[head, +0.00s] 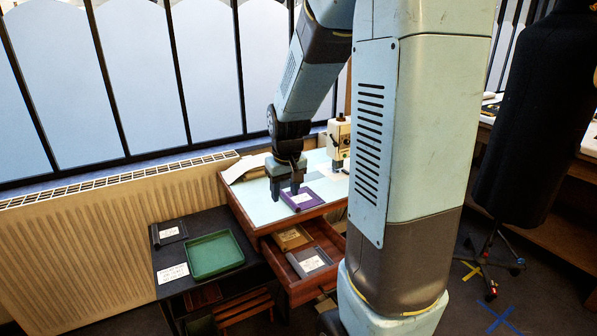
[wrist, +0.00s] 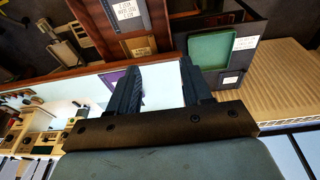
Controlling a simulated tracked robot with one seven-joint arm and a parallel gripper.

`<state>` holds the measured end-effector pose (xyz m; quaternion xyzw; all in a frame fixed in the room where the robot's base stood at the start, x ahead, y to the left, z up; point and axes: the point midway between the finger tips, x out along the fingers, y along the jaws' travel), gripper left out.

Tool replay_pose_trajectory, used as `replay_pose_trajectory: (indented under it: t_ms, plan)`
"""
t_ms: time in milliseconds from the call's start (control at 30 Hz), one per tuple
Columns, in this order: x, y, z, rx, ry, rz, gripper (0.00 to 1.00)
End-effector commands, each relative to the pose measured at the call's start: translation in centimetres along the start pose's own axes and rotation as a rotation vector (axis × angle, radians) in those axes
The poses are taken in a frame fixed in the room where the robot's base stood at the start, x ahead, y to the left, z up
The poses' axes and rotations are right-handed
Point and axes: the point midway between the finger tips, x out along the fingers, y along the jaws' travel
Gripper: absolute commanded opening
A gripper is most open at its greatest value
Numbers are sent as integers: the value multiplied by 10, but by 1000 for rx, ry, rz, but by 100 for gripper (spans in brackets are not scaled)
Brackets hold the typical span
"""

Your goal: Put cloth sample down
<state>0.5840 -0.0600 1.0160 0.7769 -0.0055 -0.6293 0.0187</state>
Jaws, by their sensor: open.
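A purple cloth sample (head: 301,201) with a white label lies flat on the pale blue tabletop (head: 258,207), near the table's front edge. My gripper (head: 285,190) is open just over the tabletop, at the left side of the purple sample. In the wrist view my gripper's two fingers (wrist: 158,85) stand apart with only bare pale tabletop between them. The purple sample (wrist: 114,77) shows there just outside the left finger, which hides part of it. I cannot tell whether that finger touches it.
An open drawer (head: 336,280) below the tabletop holds an ochre sample (head: 292,238) and a grey sample (head: 310,262). A dark cabinet at left carries an empty green tray (head: 214,257), a dark sample (head: 169,232) and a label card (head: 173,273). A sewing machine (head: 340,139) stands behind.

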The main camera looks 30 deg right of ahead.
Motion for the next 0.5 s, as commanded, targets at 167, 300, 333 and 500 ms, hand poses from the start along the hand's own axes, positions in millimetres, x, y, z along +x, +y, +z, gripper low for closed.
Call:
replay_pose_trajectory:
  t_ms: [167, 300, 333, 500]
  plan:
    - [-50, -14, 18, 2, 58, 2, 49]
    - [-85, -24, 36, 6, 99, 1, 49]
    - [-92, -26, 40, 7, 108, 1, 49]
    - [-128, -38, 67, 12, 157, -4, 49]
